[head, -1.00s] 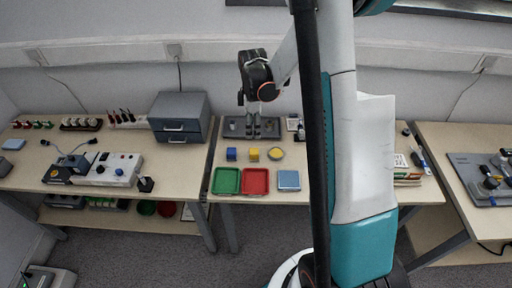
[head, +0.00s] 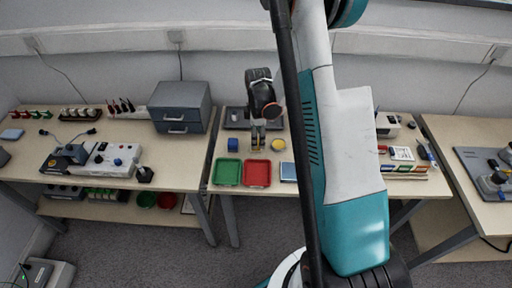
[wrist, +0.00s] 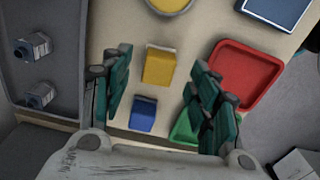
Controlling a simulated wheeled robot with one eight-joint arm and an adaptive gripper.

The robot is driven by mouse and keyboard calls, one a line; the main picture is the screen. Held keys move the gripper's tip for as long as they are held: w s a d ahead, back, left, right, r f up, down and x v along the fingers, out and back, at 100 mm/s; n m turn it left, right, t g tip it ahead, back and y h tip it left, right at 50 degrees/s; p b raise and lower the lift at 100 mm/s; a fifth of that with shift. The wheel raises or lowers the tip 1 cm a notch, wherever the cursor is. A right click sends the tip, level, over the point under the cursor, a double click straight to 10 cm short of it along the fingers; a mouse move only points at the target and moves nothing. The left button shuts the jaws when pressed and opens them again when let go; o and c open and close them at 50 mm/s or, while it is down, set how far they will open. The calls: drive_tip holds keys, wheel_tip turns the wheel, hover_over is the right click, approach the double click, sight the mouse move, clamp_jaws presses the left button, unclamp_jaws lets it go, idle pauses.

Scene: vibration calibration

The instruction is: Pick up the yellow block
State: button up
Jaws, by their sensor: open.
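The yellow block (wrist: 159,66) stands on the table in the wrist view, in the gap between my spread fingers and beyond them. In the head view it is largely hidden behind my gripper (head: 258,140), which hangs pointing down over its spot. In the wrist view my gripper (wrist: 157,82) is open, one green-padded finger on each side, with nothing held. The height left between fingertips and block cannot be told exactly.
A blue block (wrist: 143,113) sits close to the yellow block. A red tray (wrist: 243,78), a green tray (head: 227,172) and a round yellow dish (head: 278,144) are nearby. A dark grey tray (wrist: 62,85) with small metal parts lies behind.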

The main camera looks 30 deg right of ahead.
wheel_tip(320, 180, down, 4)
drive_tip(key=shift+w+a+f+b, duration=0.1)
drive_tip(key=shift+b, duration=0.75)
drive_tip(key=c, duration=1.1)
drive_tip(key=shift+o, duration=0.2)
wheel_tip(320, 180, up, 20)
drive_tip(key=p, duration=0.6)
drive_tip(key=shift+p, duration=0.35)
